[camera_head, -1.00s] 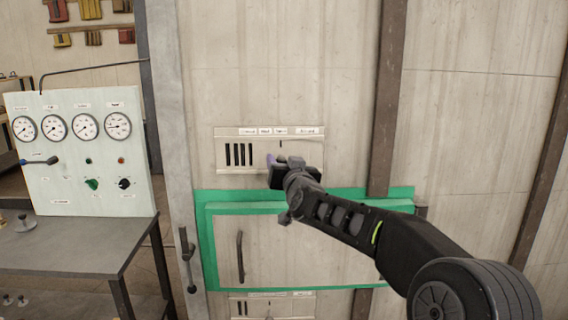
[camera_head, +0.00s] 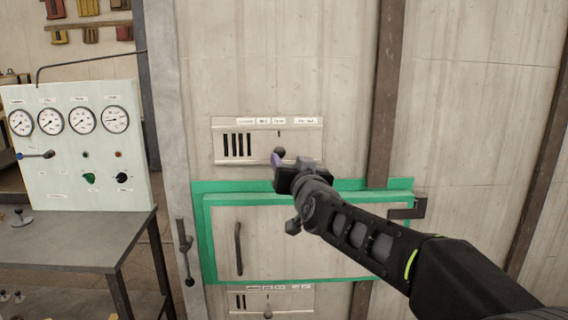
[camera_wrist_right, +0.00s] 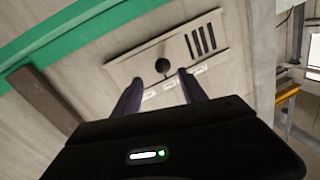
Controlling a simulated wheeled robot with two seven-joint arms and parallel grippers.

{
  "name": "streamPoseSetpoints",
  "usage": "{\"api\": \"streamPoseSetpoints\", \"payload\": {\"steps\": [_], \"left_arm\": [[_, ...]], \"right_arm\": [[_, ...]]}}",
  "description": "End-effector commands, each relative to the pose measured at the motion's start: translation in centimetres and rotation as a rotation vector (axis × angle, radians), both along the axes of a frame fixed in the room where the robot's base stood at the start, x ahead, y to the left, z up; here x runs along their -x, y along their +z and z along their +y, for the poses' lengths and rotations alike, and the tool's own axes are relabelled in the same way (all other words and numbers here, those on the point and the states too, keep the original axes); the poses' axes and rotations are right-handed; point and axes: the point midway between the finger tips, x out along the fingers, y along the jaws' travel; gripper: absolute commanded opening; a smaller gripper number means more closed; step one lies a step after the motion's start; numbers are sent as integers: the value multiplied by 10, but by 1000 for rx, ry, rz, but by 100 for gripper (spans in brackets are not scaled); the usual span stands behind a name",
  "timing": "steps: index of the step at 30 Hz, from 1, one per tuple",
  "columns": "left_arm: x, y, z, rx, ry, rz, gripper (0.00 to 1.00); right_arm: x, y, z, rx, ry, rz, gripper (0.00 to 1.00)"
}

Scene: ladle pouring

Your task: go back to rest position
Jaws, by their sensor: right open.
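My right gripper (camera_head: 276,160) is in front of the upper slotted panel (camera_head: 231,123) on the wall, near the round dark knob (camera_head: 280,152). In the right wrist view the gripper (camera_wrist_right: 160,88) is open, its two fingers apart with nothing between them. The knob (camera_wrist_right: 163,65) shows just beyond the fingertips, apart from them. The panel (camera_wrist_right: 185,48) with its dark slots lies behind. My right arm comes in from the lower right in the head view. My left gripper is not in view.
A green-framed door (camera_head: 200,238) with a dark handle (camera_head: 238,249) is below the panel. A lower slotted panel (camera_head: 250,302) is under it. A gauge board (camera_head: 75,150) stands on a grey table (camera_head: 75,240) at left.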

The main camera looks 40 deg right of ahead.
Motion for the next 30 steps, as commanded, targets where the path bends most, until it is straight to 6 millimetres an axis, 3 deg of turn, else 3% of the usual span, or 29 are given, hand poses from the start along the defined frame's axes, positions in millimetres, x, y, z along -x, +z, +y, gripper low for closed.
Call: {"api": "streamPoseSetpoints", "payload": {"steps": [11,14,17,20,25,30], "left_arm": [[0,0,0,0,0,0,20],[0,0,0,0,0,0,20],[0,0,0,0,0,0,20],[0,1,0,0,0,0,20],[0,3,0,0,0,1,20],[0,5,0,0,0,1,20]], "right_arm": [[0,1,0,-23,-1,-15,50],[-2,-26,3,-58,7,11,50],[-11,-71,9,-108,25,68,50],[-23,-133,25,-175,62,154,50],[-34,-260,79,-303,154,343,50],[-16,-380,154,-418,256,554,50]]}}
